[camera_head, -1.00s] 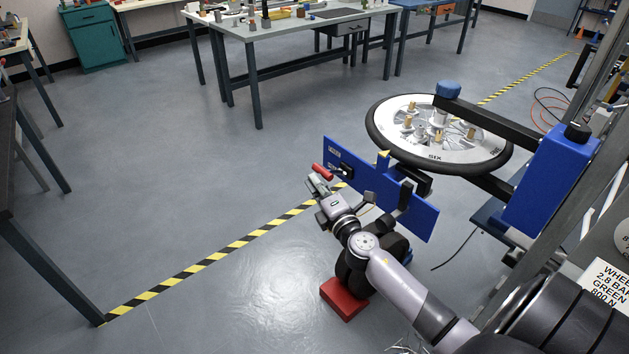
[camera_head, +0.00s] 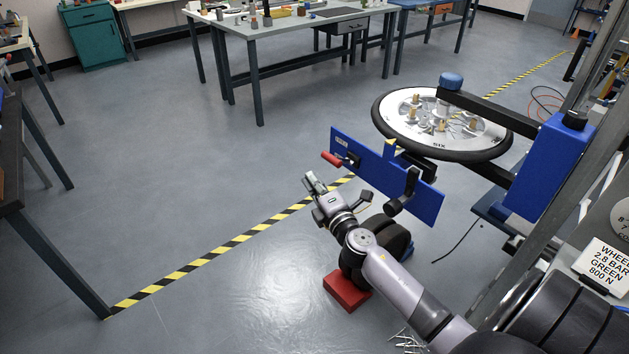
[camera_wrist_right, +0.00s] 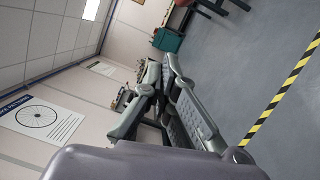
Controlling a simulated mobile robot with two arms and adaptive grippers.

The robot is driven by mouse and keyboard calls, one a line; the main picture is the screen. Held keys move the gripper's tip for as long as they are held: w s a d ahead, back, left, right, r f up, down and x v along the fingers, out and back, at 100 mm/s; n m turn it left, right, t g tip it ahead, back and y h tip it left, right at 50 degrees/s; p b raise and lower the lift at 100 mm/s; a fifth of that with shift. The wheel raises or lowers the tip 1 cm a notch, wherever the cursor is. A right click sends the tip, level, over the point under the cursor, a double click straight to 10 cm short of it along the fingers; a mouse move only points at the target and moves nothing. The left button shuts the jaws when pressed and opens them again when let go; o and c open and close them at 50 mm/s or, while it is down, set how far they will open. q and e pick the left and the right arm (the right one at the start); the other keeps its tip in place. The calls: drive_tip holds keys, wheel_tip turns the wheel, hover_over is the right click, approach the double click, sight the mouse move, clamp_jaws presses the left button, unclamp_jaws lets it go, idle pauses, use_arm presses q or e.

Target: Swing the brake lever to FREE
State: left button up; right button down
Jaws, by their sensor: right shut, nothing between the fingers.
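A blue panel (camera_head: 418,198) stands tilted below the wheel. A lever with a red handle (camera_head: 332,158) sits at its left end, the handle pointing out to the left. A small white label (camera_head: 342,143) is above it, too small to read. My right gripper (camera_head: 314,182) is just below and left of the red handle, with a small gap between them in the head view. Its fingers are shut and empty; they also show in the right wrist view (camera_wrist_right: 165,95), where the lever is not in view. My left gripper is not in view.
A spoked wheel (camera_head: 440,154) with a black tyre is held above the panel. A black crank-like part (camera_head: 410,181) is on the panel's right half. A red block (camera_head: 347,290) lies on the floor under my right arm. Open floor lies left of the panel.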

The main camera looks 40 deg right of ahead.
drive_tip(key=s+f+b, duration=0.2)
drive_tip(key=s+b, duration=0.2)
drive_tip(key=s, duration=0.5)
use_arm(q)
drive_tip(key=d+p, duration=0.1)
drive_tip(key=p, duration=0.2)
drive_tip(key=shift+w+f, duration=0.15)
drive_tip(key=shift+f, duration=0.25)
use_arm(e)
drive_tip(key=w+d+r+n, duration=0.1)
drive_tip(key=w+d, duration=0.3)
drive_tip(key=w, duration=0.6)
drive_tip(key=shift+w+d+r, duration=0.15)
drive_tip(key=shift+d+r, duration=0.1)
drive_tip(key=shift+r, duration=0.15)
